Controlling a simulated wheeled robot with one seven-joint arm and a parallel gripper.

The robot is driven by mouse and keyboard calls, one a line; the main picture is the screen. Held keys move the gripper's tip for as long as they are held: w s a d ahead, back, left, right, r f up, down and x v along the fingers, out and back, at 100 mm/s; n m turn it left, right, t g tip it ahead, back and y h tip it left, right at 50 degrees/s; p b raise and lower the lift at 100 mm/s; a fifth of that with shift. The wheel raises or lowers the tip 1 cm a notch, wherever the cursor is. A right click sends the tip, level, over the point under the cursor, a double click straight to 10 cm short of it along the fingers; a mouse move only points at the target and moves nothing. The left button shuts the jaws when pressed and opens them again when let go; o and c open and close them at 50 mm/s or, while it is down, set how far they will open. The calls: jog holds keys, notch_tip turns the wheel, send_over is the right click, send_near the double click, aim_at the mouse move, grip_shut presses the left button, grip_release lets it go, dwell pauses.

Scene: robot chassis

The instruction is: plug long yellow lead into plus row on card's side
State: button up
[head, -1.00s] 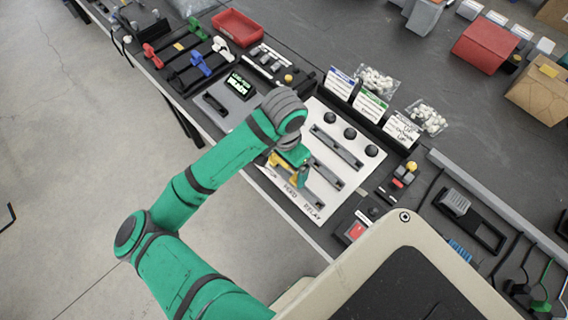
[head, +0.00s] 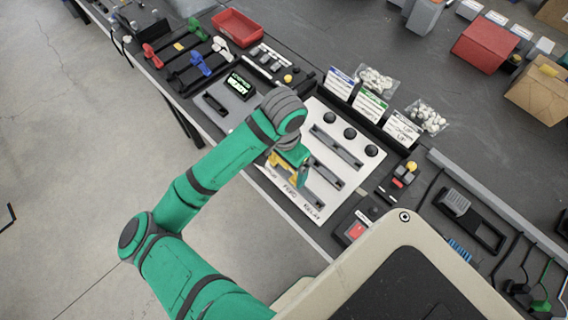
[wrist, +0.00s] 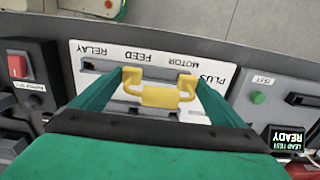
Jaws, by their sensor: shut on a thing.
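A yellow lead (wrist: 160,95), bent like a bracket, is held between the two green fingers of my gripper (wrist: 158,86). In the head view my gripper (head: 291,163) is low over the front of the white panel (head: 345,145), and only bits of yellow show beside it. In the wrist view the lead is over a grey socket strip (wrist: 118,84) by the upside-down words PLUS, MOTOR, FEED and RELAY. I cannot tell whether its ends are in the sockets. Three printed cards (head: 370,104) stand behind the panel; their text is too small to read.
A lead test display (wrist: 293,138) reads READY beside a green button (wrist: 258,97). A red switch (wrist: 17,66) is on the other side. Black knobs (head: 350,133) and more grey strips are on the panel. A red tray (head: 236,27) and colored clips lie farther left.

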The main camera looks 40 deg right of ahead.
jog(key=shift+f, duration=1.4)
jog(key=o, duration=0.8)
jog(key=shift+c, duration=0.2)
jog(key=shift+r, duration=5.45)
